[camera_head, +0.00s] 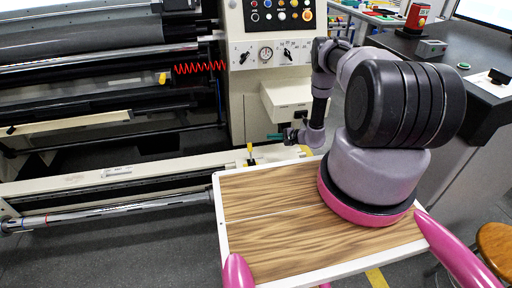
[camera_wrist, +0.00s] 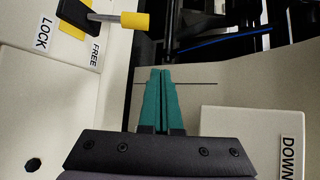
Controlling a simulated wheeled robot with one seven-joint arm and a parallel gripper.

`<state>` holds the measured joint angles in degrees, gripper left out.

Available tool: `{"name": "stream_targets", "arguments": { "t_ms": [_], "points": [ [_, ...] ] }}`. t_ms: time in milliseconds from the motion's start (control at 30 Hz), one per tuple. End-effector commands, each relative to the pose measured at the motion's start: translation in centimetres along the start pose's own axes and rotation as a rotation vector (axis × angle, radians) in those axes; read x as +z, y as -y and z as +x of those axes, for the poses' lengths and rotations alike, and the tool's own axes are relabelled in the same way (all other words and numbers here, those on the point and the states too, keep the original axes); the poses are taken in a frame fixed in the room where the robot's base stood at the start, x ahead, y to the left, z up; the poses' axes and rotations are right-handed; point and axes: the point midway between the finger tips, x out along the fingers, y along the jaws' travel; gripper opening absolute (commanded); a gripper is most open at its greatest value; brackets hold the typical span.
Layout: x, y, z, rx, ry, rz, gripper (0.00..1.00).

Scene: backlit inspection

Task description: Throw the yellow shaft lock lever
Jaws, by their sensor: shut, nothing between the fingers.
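The shaft lock lever (camera_head: 249,149) stands on the low beige rail of the machine, its yellow grip up. In the wrist view its yellow grip (camera_wrist: 135,21) is at the top left, on a thin metal rod from a dark pivot block. LOCK (camera_wrist: 43,35) and FREE (camera_wrist: 95,55) labels lie by the pivot. My gripper (camera_head: 271,136) is just right of the lever in the head view. In the wrist view its teal fingers (camera_wrist: 161,72) are together and empty, with a visible gap to the grip.
A beige box (camera_head: 287,98) on the machine column is close above my gripper. A panel marked DOWN (camera_wrist: 290,155) is at the right of the wrist view. Dark rollers (camera_head: 80,35) and a red coiled cable (camera_head: 200,68) lie to the left. A wood-topped surface (camera_head: 270,205) is in front.

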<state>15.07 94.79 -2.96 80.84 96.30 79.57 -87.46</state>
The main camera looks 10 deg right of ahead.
Motion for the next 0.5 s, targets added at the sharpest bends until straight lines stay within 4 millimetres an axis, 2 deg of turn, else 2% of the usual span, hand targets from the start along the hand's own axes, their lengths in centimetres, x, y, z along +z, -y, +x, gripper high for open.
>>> {"name": "stream_targets", "arguments": {
  "t_ms": [33, 167, 333, 500],
  "points": [
    [-0.2, -1.9, 0.0, -0.002, -0.017, 0.010, 0.00],
    [-0.6, -4.2, 0.0, -0.008, -0.045, 0.015, 0.00],
    [-0.7, -4.7, 1.4, -0.010, -0.051, 0.014, 0.00],
    [-0.8, -4.7, 4.5, -0.009, -0.049, 0.013, 0.00]
  ]
}}
